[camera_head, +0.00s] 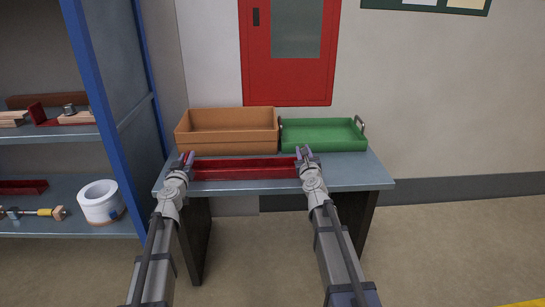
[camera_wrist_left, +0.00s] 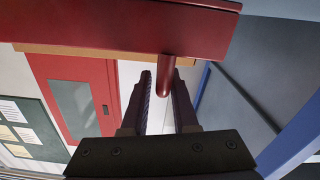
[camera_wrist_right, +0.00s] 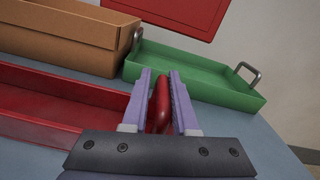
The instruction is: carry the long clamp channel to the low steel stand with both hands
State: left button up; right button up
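The long clamp channel (camera_head: 245,169) is a red open trough lying along the front of a grey-blue table (camera_head: 345,174). My left gripper (camera_head: 184,157) is at its left end. In the left wrist view its fingers (camera_wrist_left: 164,82) are open around the tip of a red peg handle (camera_wrist_left: 167,45), with a gap on one side. My right gripper (camera_head: 304,152) is at the right end. Its fingers (camera_wrist_right: 161,78) stand on both sides of the red handle (camera_wrist_right: 159,102) there, apart but close to it. I cannot tell whether this table is the low steel stand.
An orange bin (camera_head: 230,143) and a green tray (camera_head: 325,137) stand on the table close behind the channel. A blue-framed shelf (camera_head: 105,90) with parts and a white roll (camera_head: 100,203) is at left. Floor to the right is clear.

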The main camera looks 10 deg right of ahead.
pick_arm(q)
jog(key=o, duration=0.3)
jog(key=shift+a+r, duration=0.1)
pick_arm(e)
jog(key=o, duration=0.3)
jog(key=shift+d, duration=0.1)
pick_arm(q)
jog(key=shift+o, duration=0.2)
pick_arm(e)
jog(key=shift+o, duration=0.2)
pick_arm(q)
jog(key=shift+s, duration=0.1)
pick_arm(e)
jog(key=shift+r, duration=0.1)
pick_arm(q)
jog(key=s, duration=1.1)
jog(key=shift+s+a, duration=0.35)
jog(key=shift+s, duration=0.05)
pick_arm(e)
jog(key=s, duration=1.2)
jog(key=shift+a, duration=0.3)
